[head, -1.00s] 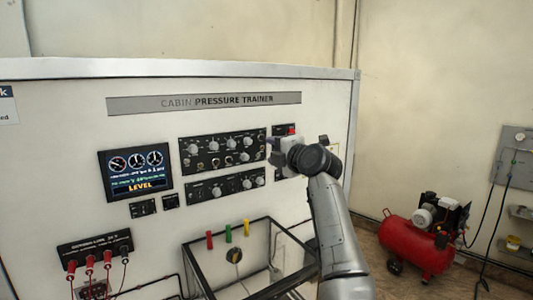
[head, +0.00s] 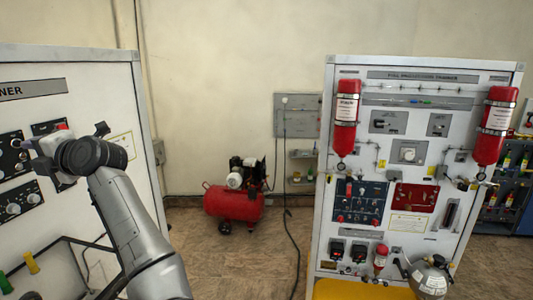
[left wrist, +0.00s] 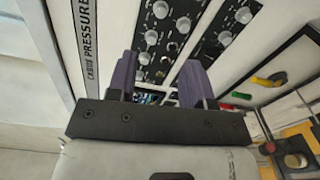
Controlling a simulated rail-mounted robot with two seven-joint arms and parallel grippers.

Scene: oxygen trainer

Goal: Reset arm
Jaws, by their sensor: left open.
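My left arm stands in front of the white cabin pressure trainer (head: 97,92), at the left edge of the head view. My left gripper (head: 48,160) is near the trainer's knob panels, and its fingertips are hard to make out there. In the left wrist view the two purple fingers of the left gripper (left wrist: 158,78) are apart with nothing between them. Beyond them are the trainer's black knob panels (left wrist: 165,25); I cannot tell whether the fingers touch anything. My right gripper is in neither view.
A red air compressor (head: 233,204) stands on the floor by the back wall. A fire protection trainer (head: 420,90) with red cylinders stands at the right. A hose (head: 290,240) runs over the floor between. Yellow and green levers (head: 31,263) stick up below the knob panels.

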